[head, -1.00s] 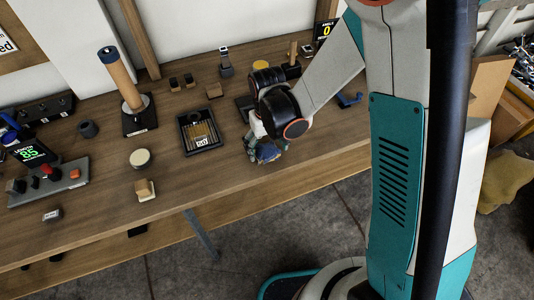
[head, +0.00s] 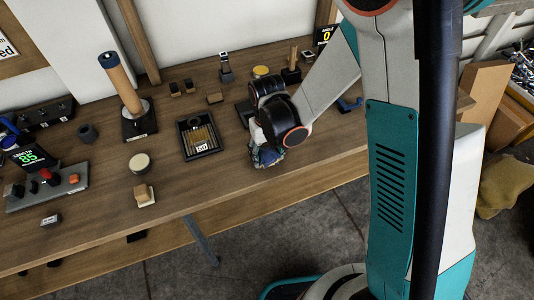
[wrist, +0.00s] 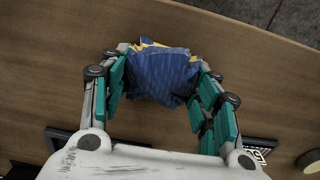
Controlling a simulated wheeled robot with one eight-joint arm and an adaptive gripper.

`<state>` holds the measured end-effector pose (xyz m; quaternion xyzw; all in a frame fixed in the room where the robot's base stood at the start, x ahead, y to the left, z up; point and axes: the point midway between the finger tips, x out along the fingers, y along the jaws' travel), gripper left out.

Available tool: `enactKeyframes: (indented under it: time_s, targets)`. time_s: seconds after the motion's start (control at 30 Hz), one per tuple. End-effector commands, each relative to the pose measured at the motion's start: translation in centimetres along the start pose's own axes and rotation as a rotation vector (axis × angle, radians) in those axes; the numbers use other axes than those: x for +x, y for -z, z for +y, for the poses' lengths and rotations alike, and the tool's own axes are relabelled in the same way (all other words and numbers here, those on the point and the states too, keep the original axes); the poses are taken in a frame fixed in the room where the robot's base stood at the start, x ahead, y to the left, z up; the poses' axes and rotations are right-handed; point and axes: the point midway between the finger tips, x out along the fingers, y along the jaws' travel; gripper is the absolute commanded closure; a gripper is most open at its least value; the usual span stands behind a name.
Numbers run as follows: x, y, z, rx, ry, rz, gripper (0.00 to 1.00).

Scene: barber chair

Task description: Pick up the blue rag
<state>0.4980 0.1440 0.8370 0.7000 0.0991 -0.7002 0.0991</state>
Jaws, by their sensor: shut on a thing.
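The blue rag (wrist: 160,75) is a crumpled dark blue cloth with some yellowish edges. In the wrist view it lies between the two teal-padded fingers of my gripper (wrist: 163,88), which press on its left and right sides. In the head view the rag (head: 267,157) shows as a small blue patch beneath my wrist, near the front edge of the workbench. My gripper is shut on it. My wrist hides most of the fingers in the head view. I cannot tell whether the rag is clear of the bench top.
The wooden workbench (head: 100,215) holds a black tray (head: 199,135) left of my gripper, a round tin (head: 139,163) and an upright wooden roller (head: 123,85). A blue hooked item (head: 349,105) lies to the right. Bare bench lies in front of the tray.

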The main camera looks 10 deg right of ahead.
Motion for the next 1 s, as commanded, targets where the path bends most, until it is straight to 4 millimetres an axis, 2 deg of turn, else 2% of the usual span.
enactKeyframes:
  time_s: [0.17,0.27,0.6,0.7,0.83,1.0]
  targets:
    - [-2.1,0.0,0.0,0.000,0.000,0.000,0.71]
    - [-4.1,-0.1,0.0,0.000,0.000,0.000,0.71]
    - [-13.4,-0.1,0.0,0.000,0.000,0.000,0.71]
    - [-15.6,-0.1,0.0,0.000,0.000,0.000,0.71]
    - [-17.8,0.0,0.0,0.000,0.000,0.000,0.71]
    - [-19.3,0.0,0.0,0.000,0.000,0.000,0.71]
